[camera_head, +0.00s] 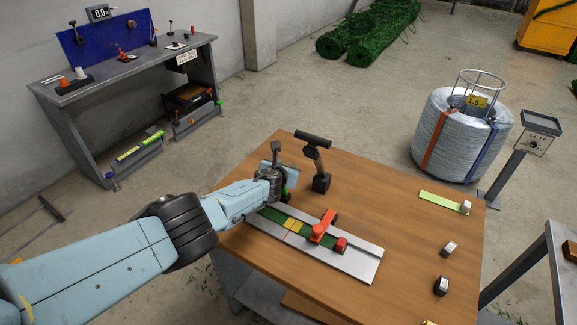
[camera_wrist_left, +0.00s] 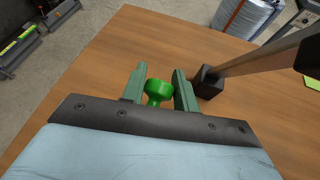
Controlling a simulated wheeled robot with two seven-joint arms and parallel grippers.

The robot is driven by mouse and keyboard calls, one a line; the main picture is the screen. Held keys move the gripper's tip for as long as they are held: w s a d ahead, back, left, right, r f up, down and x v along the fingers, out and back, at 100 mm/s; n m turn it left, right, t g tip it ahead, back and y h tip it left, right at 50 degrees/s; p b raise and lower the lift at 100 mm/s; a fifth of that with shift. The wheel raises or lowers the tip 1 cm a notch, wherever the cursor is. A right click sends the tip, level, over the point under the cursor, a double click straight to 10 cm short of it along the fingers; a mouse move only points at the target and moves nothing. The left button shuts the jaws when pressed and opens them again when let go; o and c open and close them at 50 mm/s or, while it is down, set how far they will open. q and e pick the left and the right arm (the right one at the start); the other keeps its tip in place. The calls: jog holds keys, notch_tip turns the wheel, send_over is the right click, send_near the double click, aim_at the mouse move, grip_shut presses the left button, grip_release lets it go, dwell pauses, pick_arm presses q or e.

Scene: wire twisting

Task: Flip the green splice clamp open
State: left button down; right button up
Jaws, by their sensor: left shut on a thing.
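In the left wrist view, a round bright green knob of the clamp (camera_wrist_left: 158,91) sits between the two fingers of my left gripper (camera_wrist_left: 159,84). My left gripper is shut on this knob. The clamp's lower part is hidden, so I cannot tell its lid angle. My right gripper is in neither view.
A metal plate (camera_head: 361,262) with green, yellow and red parts lies in front of my left gripper on the table (camera_head: 400,215). A dark post on a black base (camera_head: 321,183) stands close to its right. Small blocks lie along the table's right side.

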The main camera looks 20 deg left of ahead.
pick_arm(q)
jog(key=shift+w+d, duration=0.15)
jog(key=shift+d, duration=0.25)
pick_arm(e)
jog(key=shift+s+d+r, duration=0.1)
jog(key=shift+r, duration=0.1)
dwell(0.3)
pick_arm(q)
jog(key=c, duration=1.1)
grip_release()
jog(key=shift+f, duration=0.1)
jog(key=shift+a, duration=0.1)
jog(key=shift+a, duration=0.1)
